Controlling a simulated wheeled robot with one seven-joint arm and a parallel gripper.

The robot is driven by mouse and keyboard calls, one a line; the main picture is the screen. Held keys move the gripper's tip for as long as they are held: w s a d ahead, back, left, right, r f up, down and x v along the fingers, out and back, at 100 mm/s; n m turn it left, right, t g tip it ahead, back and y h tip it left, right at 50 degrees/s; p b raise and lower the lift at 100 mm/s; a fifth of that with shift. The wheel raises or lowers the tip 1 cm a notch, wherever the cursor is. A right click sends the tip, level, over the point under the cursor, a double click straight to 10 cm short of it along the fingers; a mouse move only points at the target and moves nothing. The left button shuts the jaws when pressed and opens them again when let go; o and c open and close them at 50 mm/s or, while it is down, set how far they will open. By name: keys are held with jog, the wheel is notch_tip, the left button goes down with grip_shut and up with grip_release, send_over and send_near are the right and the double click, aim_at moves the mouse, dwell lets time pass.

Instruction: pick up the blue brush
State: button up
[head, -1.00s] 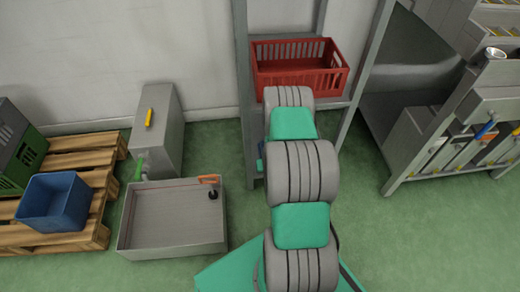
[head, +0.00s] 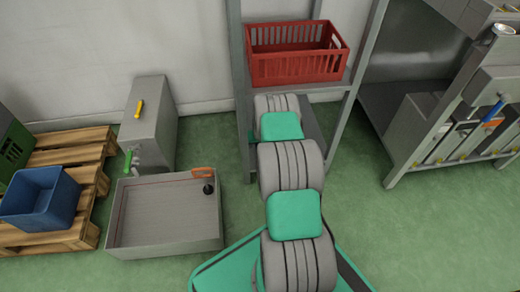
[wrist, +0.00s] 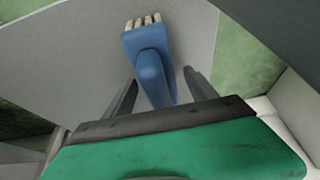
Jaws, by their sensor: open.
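The blue brush (wrist: 151,65) shows in the wrist view, with its pale bristles at the top and its blue handle pointing down toward my gripper. It lies over a grey surface (wrist: 65,45), which looks like a shelf board. My gripper (wrist: 160,74) is open, one dark finger on each side of the handle. I cannot tell whether the fingers touch it. In the head view the gripper and the brush are hidden behind my arm, at the lower part of the grey rack (head: 241,100).
A red crate (head: 297,68) sits on the rack's shelf above my arm. A grey basin (head: 165,235) and a grey cabinet (head: 150,125) stand to the left, near a blue bin (head: 40,200) on a pallet (head: 75,150). A metal bench (head: 440,125) stands right. Green floor is clear between.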

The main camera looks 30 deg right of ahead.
jog(key=shift+r, duration=0.1)
jog(key=shift+c, duration=0.5)
grip_shut()
dwell(0.3)
